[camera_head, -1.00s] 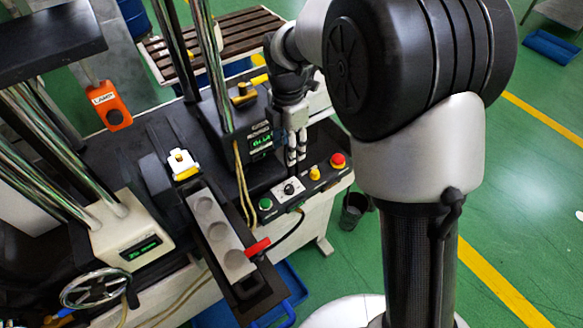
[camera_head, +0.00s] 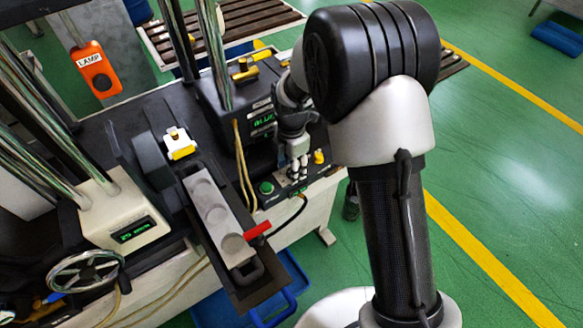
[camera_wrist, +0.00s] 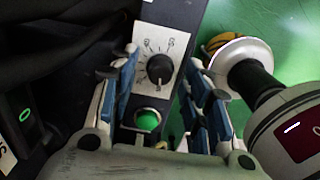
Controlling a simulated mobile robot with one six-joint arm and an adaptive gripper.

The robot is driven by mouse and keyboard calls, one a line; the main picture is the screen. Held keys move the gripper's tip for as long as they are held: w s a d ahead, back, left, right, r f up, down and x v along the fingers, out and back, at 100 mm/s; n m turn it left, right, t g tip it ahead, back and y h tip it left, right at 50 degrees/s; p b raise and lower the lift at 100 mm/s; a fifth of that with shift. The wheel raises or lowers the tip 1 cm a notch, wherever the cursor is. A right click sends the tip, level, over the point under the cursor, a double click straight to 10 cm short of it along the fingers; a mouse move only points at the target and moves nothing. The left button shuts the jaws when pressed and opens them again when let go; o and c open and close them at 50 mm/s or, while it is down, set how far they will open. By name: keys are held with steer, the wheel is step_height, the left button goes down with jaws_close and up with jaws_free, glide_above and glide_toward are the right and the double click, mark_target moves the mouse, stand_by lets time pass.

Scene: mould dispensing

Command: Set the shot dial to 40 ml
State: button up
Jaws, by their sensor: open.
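The shot dial (camera_wrist: 160,69) is a black round knob on a white plate with printed numbers. In the wrist view it lies between and beyond my fingertips. Its pointer setting is too small to read surely. In the head view my gripper (camera_head: 297,172) hangs pointing down over the control panel, and its fingers cover most of the dial. In the wrist view my gripper (camera_wrist: 164,85) is open, with one blue-padded finger on each side of the dial plate. No contact with the knob is clear.
A green button (camera_head: 266,187) sits beside the dial and also shows in the wrist view (camera_wrist: 147,118). A yellow knob (camera_head: 318,157) stands on the panel's other side. An orange lamp pendant (camera_head: 95,72) hangs at far left.

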steer(key=shift+f, duration=0.1)
steer(key=shift+c, duration=0.5)
jaws_close()
